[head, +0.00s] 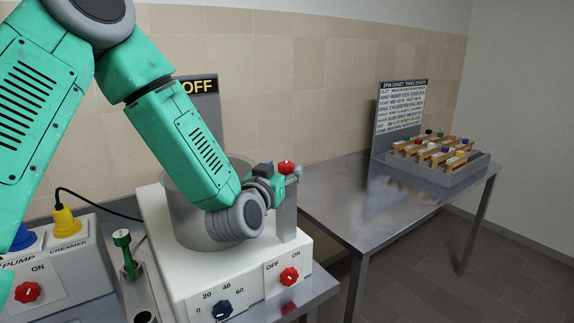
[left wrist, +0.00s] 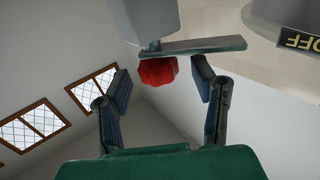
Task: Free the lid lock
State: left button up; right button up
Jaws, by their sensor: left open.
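A red knob (head: 286,167) sits near the top of a grey upright post (head: 287,215) on the white machine (head: 180,285); it appears to be the lid lock. My left gripper (head: 280,178) is beside the knob at the post's top, partly hidden by its own wrist. In the left wrist view the gripper (left wrist: 162,82) is open, and the red knob (left wrist: 157,71) shows between its fingertips, with no clear contact. A flat dark bar (left wrist: 195,46) lies just behind the knob. My arm hides much of the round drum (head: 185,215). My right gripper is not in view.
The machine's front has a blue dial (head: 221,309) and a red OFF/ON knob (head: 289,276). A metal table (head: 340,205) with a block tray (head: 450,175) stands at right.

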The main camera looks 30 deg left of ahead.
pick_arm(q)
jog(key=shift+x, duration=1.25)
grip_shut()
jog(key=shift+m+h, duration=0.3)
jog(key=shift+h, duration=0.1)
jog(key=m+h, duration=0.3)
jog(key=h, duration=0.2)
jog(key=shift+m+h, duration=1.1)
jog(key=shift+h, duration=0.5)
jog(key=shift+d+h, duration=0.1)
jog(key=shift+h, duration=0.2)
